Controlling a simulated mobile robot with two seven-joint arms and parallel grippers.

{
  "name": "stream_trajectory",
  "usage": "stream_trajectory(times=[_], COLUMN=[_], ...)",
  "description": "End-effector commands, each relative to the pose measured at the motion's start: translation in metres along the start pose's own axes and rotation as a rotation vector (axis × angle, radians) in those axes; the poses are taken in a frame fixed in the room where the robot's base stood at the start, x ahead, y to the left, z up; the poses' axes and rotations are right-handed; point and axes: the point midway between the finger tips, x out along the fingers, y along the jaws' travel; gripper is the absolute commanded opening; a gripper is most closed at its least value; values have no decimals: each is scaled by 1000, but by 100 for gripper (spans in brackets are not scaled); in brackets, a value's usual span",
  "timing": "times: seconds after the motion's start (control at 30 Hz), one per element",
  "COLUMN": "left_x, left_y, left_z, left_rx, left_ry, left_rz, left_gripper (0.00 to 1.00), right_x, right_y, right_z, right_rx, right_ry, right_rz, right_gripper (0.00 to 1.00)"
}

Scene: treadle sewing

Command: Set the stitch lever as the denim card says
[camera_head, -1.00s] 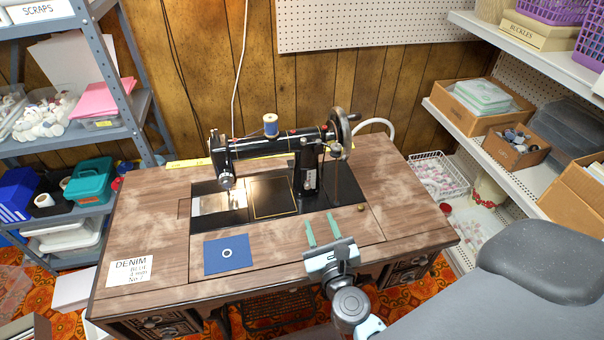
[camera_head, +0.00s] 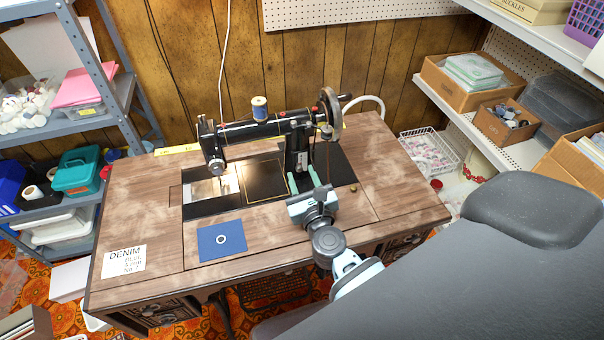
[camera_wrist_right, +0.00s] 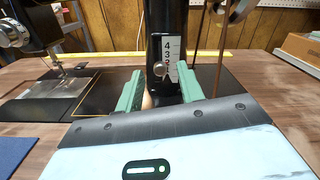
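The black sewing machine (camera_head: 262,131) stands on the wooden table. In the right wrist view its pillar (camera_wrist_right: 165,20) carries a pale number plate (camera_wrist_right: 171,47) with 4 at the top, then 3 and 2 below. The stitch lever's round metal knob (camera_wrist_right: 160,69) is low on this plate, near the 2; the lower numbers are hidden. My right gripper (camera_head: 307,182) is open before the pillar; in the wrist view its green fingers (camera_wrist_right: 160,88) stand apart either side of the knob's line. The denim card (camera_head: 124,261) lies at the table's front left; its small lines are hard to read. My left gripper is out of view.
A blue cloth square (camera_head: 221,240) with a white ring lies in front of the machine. A thread spool (camera_head: 259,107) stands on top. The handwheel (camera_head: 331,108) is right of the pillar. Shelves (camera_head: 545,110) stand at the right and a blue-grey rack (camera_head: 100,80) at the left.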

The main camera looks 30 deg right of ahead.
Motion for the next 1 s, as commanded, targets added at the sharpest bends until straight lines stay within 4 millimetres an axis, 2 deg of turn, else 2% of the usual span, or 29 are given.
stream_trajectory(times=[0.13,0.43,0.73,1.0], left_x=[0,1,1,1], left_y=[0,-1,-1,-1], left_z=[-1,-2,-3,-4], left_rx=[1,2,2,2], left_ry=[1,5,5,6], left_rz=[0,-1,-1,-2], left_gripper=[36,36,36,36], right_x=[10,12,12,12], right_y=[0,0,0,-1], right_z=[0,0,0,1], right_rx=[-1,0,0,0], right_ry=[1,1,1,1], right_rz=[0,0,0,-1], right_gripper=[38,38,0,0])
